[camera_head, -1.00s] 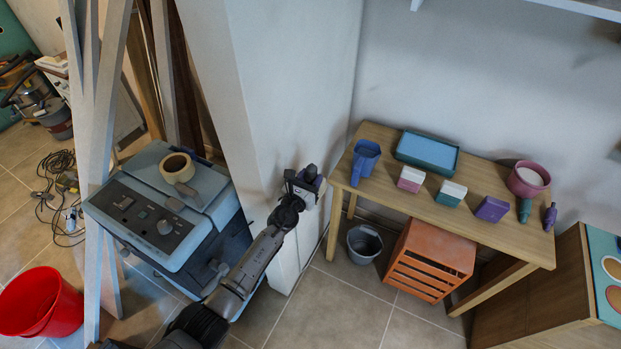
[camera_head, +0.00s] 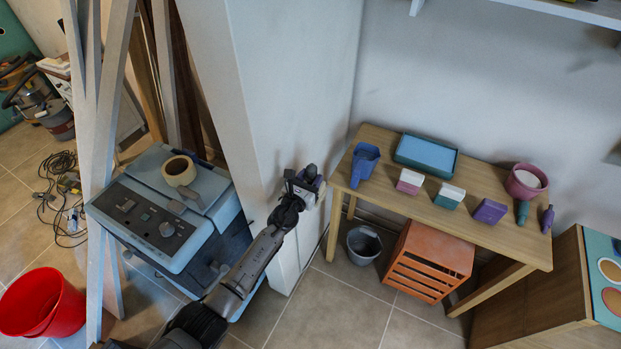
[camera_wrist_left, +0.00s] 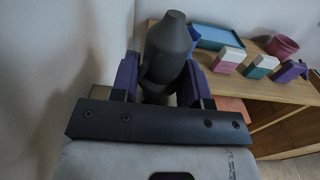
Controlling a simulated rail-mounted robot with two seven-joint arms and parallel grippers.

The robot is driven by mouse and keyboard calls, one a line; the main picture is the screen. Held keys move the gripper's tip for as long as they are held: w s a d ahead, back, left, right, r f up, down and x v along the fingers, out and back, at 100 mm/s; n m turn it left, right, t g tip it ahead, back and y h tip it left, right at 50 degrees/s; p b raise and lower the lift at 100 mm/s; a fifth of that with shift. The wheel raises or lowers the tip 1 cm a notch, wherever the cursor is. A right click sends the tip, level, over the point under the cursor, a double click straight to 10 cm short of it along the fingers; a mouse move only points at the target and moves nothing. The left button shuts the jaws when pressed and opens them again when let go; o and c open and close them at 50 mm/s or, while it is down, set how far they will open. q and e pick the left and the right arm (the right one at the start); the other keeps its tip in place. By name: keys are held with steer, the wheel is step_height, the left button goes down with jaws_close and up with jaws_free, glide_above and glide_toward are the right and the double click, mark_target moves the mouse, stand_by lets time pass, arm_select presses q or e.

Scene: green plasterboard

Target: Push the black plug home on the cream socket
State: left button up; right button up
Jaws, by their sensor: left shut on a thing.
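My left gripper (camera_head: 304,184) is beside the white column's right-hand face. In the left wrist view my left gripper (camera_wrist_left: 162,78) has its purple fingers shut on the dark plug (camera_wrist_left: 169,42), which stands up between them with its tapered end at the top. The plug (camera_head: 310,171) shows small and dark at the gripper's tip in the head view. I cannot make out the cream socket for certain; the gripper and plug may hide it. I cannot tell whether the plug touches it. My right gripper is not in view.
The white column (camera_head: 285,100) stands close to the gripper. A wooden table (camera_head: 400,205) to the right holds a blue jug (camera_head: 364,163), a teal tray (camera_head: 427,153), several small boxes and a pink pot (camera_head: 525,181). Below are a grey bucket (camera_head: 364,245) and an orange crate (camera_head: 430,262).

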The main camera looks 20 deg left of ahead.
arm_select(q)
steer(key=shift+r, duration=0.15)
steer(key=shift+f+b, duration=0.35)
stand_by(0.4)
steer(key=shift+f+b, duration=0.8)
steer(key=shift+f, duration=0.05)
steer(key=shift+f, duration=0.1)
steer(key=o, duration=0.8)
steer(key=shift+o, duration=1.1)
steer(key=shift+a, duration=0.1)
steer(key=shift+f, duration=0.1)
